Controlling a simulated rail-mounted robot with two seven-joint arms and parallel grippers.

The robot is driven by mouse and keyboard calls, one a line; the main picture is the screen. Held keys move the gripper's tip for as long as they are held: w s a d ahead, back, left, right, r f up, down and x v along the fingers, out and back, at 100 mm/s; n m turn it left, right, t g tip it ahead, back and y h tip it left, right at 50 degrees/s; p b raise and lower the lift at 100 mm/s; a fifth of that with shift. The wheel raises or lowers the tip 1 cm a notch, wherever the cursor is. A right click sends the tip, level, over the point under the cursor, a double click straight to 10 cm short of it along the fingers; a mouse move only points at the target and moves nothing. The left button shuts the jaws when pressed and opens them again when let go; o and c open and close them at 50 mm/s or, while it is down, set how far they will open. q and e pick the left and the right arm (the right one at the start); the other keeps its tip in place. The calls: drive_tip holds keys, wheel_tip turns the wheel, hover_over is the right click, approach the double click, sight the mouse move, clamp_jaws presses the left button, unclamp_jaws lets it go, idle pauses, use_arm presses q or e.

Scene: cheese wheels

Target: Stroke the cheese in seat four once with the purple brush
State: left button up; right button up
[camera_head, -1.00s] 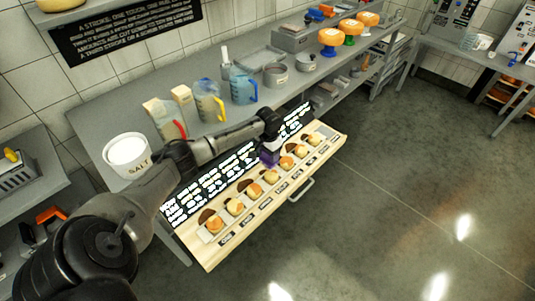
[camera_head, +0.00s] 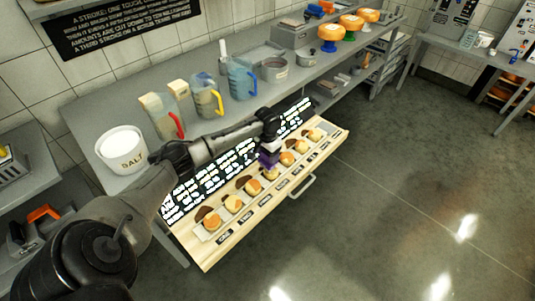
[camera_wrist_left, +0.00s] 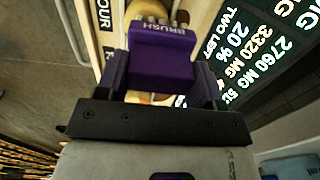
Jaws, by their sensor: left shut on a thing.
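My left gripper (camera_head: 268,150) is shut on the purple brush (camera_head: 267,160), whose block marked BRUSH also shows in the left wrist view (camera_wrist_left: 164,42). The brush is right above and against the upper edge of the middle cheese (camera_head: 271,173) in a row of small round cheeses on a pale wooden board. In the wrist view a label ending in "OUR" (camera_wrist_left: 105,15) is beside the brush. A pale bit of cheese (camera_wrist_left: 150,98) shows under the brush block. The brush hides the contact, so I cannot tell whether bristles touch the cheese. My right gripper is out of view.
Neighbouring cheeses (camera_head: 252,187) (camera_head: 287,158) sit close on either side. A lit text panel (camera_head: 215,180) stands behind the row. A salt tub (camera_head: 122,150) and several jugs (camera_head: 207,97) are on the grey bench behind my arm. The floor in front is clear.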

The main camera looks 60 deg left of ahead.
use_arm(q)
drive_tip(key=shift+f, duration=0.45)
idle(0.3)
idle(0.4)
drive_tip(key=shift+d+r+p, duration=0.1)
drive_tip(key=shift+d+p, duration=0.15)
drive_tip(key=shift+p, duration=0.35)
drive_tip(key=shift+w+d, duration=0.1)
drive_tip(key=shift+d, duration=0.05)
drive_tip(key=shift+p, duration=0.35)
drive_tip(key=shift+w+d+p, duration=0.1)
drive_tip(key=shift+d+p, duration=0.3)
drive_tip(key=shift+p, duration=0.2)
drive_tip(key=shift+w+d+p, duration=0.1)
drive_tip(key=shift+d+p, duration=0.3)
drive_tip(key=shift+p, duration=0.25)
